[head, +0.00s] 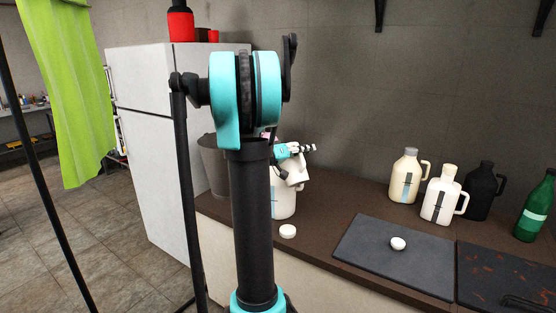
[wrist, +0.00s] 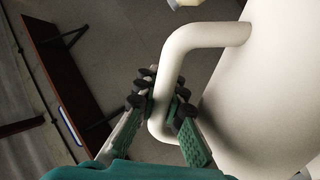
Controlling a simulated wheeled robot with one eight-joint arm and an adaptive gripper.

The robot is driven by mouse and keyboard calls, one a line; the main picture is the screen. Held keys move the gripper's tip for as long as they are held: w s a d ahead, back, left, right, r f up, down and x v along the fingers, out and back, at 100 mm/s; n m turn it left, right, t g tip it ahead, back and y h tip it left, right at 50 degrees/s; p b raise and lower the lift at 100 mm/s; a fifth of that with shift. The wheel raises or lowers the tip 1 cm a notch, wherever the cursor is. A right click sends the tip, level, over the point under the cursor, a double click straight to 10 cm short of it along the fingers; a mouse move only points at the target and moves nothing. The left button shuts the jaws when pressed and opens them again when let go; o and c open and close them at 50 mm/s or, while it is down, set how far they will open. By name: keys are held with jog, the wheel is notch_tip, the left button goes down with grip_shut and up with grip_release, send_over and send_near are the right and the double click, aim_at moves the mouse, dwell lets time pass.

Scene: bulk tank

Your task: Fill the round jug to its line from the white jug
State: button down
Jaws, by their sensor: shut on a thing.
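My gripper (wrist: 162,95) is shut on the handle of a large white jug (wrist: 265,95), whose body fills the right of the wrist view. In the head view my gripper (head: 308,148) shows just right of my arm. A pale jug body with a blue strip (head: 284,205) stands on the counter below it, partly hidden by my arm. A small tilted white part (head: 297,170) shows above that body; I cannot tell which jug it belongs to. The held jug's mouth and any liquid stream are hidden.
A white cap (head: 288,231) lies on the counter and another (head: 397,243) on a dark mat (head: 365,250). Cream (head: 405,178), white (head: 440,200) and black (head: 482,190) jugs and a green bottle (head: 533,208) stand right. A grey bucket (head: 211,165) stands behind my arm, near the fridge (head: 150,130).

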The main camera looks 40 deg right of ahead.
jog(key=shift+w+r+n, duration=0.4)
jog(key=shift+r, duration=0.15)
jog(key=shift+w+d+r+n, duration=0.1)
jog(key=shift+w+r+n, duration=0.2)
jog(key=shift+r+n, duration=0.2)
jog(key=shift+w+d+r+n, duration=0.1)
jog(key=shift+w+r+n, duration=0.15)
jog(key=shift+r+n, duration=0.2)
dwell(0.7)
jog(key=shift+w+r+n+p, duration=0.65)
jog(key=shift+r+p, duration=0.05)
jog(key=shift+p, duration=0.05)
dwell(1.7)
jog(key=s+f+m, duration=0.1)
jog(key=f+m, duration=0.1)
jog(key=s+f+m, duration=0.2)
jog(key=shift+s+a+f, duration=0.2)
jog(key=shift+f, duration=0.2)
jog(key=s+f+m+b, duration=0.2)
jog(key=s+f+m, duration=0.5)
jog(key=f, duration=0.3)
jog(key=shift+a+f+m, duration=0.25)
jog(key=shift+a+m, duration=0.2)
jog(key=shift+m, duration=0.25)
